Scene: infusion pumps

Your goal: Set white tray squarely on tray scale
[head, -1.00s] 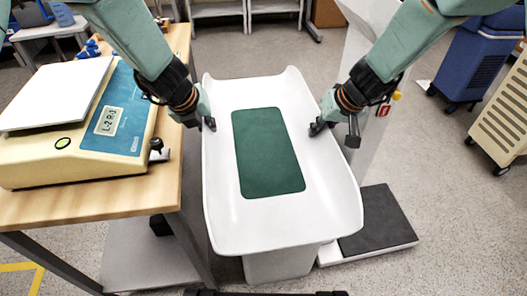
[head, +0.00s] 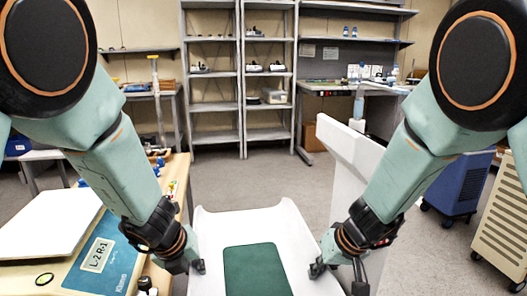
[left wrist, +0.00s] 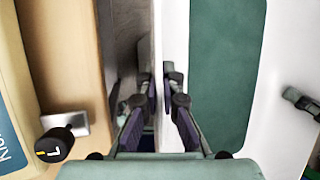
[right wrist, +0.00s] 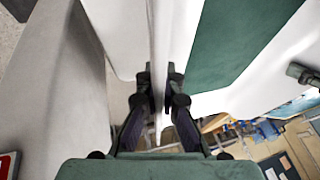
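The white tray (head: 212,230) has curved-up walls and a green mat (head: 255,271) inside; only its far part shows in the head view. My left gripper (head: 199,266) is shut on its left wall, with the wall between the fingers in the left wrist view (left wrist: 158,88). My right gripper (head: 317,268) is shut on its right wall, as the right wrist view (right wrist: 162,88) shows. A cream and blue scale (head: 100,250) with a flat white pan (head: 45,226) stands left of the tray; its display reads "L-2 R-1". What lies under the tray is hidden now.
The scale stands on a wooden table (head: 178,180) close to the left of the tray. A white column (head: 350,165) rises close to the right. A blue cart (head: 457,185) and a beige cart (head: 500,215) stand further right. Shelves (head: 213,90) line the back; floor before them is clear.

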